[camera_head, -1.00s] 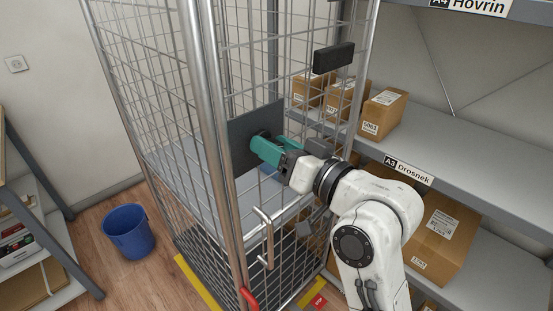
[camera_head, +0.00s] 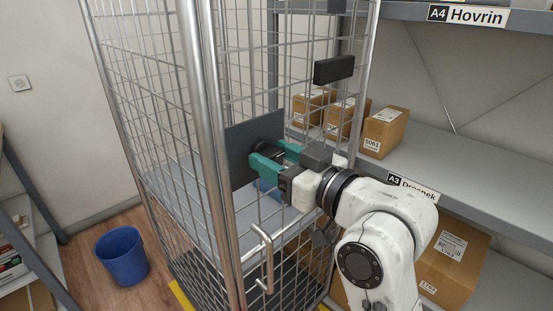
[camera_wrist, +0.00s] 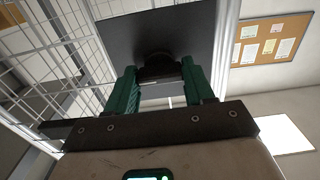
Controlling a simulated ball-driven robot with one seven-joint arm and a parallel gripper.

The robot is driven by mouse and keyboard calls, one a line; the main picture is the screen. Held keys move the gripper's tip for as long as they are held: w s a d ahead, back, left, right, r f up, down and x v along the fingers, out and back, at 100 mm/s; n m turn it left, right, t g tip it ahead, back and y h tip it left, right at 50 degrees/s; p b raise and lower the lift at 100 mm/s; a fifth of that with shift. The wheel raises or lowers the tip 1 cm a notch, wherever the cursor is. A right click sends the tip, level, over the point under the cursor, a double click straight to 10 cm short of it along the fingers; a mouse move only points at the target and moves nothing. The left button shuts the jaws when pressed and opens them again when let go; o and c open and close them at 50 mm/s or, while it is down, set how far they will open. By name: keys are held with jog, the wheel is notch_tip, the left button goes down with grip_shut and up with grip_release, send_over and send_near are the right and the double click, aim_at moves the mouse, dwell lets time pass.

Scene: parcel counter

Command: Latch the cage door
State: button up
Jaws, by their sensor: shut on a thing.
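The cage door (camera_head: 280,222) is a wire-mesh panel facing me on the tall roll cage. Its edge tube runs close beside the cage's corner post (camera_head: 205,150); I cannot tell whether they touch. A dark grey plate (camera_head: 240,160) is fixed on the door and carries a round black knob (camera_head: 268,147). The knob also shows between my fingers in the wrist view (camera_wrist: 160,66). My gripper (camera_head: 270,158) has teal fingers and is shut on the knob, one finger on each side. The knob's far side and the latch parts behind the plate are hidden.
A bent metal handle (camera_head: 264,258) sticks out of the door below the plate. Shelves with cardboard boxes (camera_head: 384,132) stand close on the right. A blue bin (camera_head: 122,256) stands on the floor at left. A black block (camera_head: 334,70) sits on the door's far edge.

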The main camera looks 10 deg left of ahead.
jog(key=shift+f, duration=0.15)
jog(key=o, duration=1)
jog(key=shift+o, duration=0.2)
jog(key=b+v, duration=0.1)
jog(key=v, duration=0.9)
jog(key=shift+s+d, duration=0.3)
